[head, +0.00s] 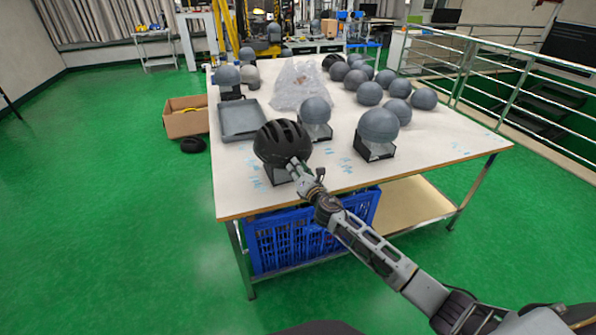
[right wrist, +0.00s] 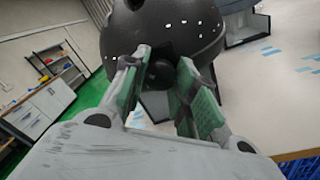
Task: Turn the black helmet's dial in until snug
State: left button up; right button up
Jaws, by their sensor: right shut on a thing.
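The black helmet (head: 281,142) sits on a small stand near the front left edge of the white table (head: 440,146). In the right wrist view, the helmet's rear shell (right wrist: 172,22) fills the top. A dark round knob, the dial (right wrist: 161,72), shows below it between my fingers. My right gripper (head: 295,165) reaches the helmet's near lower side. In the right wrist view its two green-padded fingers (right wrist: 160,88) stand on either side of the dial, shut on it. The exact contact is partly hidden. My left gripper is not in view.
Grey headforms (head: 379,126) stand to the right on black stands, with several more behind. A grey tray (head: 242,119) lies behind the helmet to the left. A blue crate (head: 300,240) is under the table. Green floor to the left is mostly open.

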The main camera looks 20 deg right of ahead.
jog(key=m+b, duration=0.1)
jog(key=m, duration=0.6)
jog(key=shift+a+f, duration=0.1)
jog(key=o, duration=1.1)
jog(key=shift+c, duration=0.2)
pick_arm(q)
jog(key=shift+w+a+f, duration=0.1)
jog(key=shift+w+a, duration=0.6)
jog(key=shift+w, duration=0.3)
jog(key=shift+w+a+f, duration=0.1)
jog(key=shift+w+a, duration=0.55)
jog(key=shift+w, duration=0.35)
pick_arm(e)
jog(key=s+d, duration=0.1)
jog(key=s, duration=1.1)
jog(key=shift+d, duration=0.3)
